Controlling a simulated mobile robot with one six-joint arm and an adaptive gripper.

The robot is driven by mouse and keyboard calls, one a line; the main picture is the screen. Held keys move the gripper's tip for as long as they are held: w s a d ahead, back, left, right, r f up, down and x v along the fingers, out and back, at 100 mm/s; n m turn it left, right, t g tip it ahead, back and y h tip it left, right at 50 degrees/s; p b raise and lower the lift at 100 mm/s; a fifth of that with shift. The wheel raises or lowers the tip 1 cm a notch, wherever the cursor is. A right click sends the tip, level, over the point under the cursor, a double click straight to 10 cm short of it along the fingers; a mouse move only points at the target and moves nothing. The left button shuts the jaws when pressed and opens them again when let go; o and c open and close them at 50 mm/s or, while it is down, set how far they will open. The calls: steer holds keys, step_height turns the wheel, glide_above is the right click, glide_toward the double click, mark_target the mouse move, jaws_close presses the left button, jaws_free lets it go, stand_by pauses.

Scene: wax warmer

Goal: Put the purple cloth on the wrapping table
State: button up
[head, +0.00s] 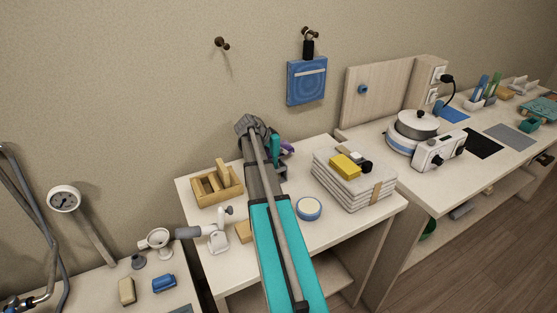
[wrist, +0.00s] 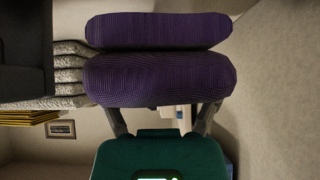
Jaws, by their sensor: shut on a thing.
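The purple cloth (wrist: 160,80) is a folded or rolled bundle that fills the upper middle of the wrist view. My gripper (wrist: 162,112) is shut on it, with a finger at each side below the cloth. No label shows which table is the wrapping table.
The middle table holds a wooden box (head: 217,186), a round blue-rimmed tin (head: 309,208) and a stack of folded white cloths (head: 352,186) with a yellow block (head: 345,166) on top. A blue pad (head: 307,82) hangs on the wall. A white warmer (head: 411,132) stands on the right counter.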

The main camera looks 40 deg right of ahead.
stand_by(0.3)
steer(key=shift+f+b, duration=1.9)
steer(key=shift+f, duration=0.15)
steer(key=o, duration=1)
steer(key=shift+o, duration=0.2)
steer(key=shift+r, duration=0.3)
steer(key=shift+p+v, duration=0.85)
steer(key=shift+v, duration=0.1)
steer(key=p+v, duration=0.5)
steer(key=v, duration=0.2)
steer(key=shift+a+r+p, duration=0.2)
steer(key=shift+r+p, duration=0.1)
steer(key=shift+r, duration=0.05)
steer(key=shift+p+v, duration=0.65)
steer(key=shift+v, duration=0.45)
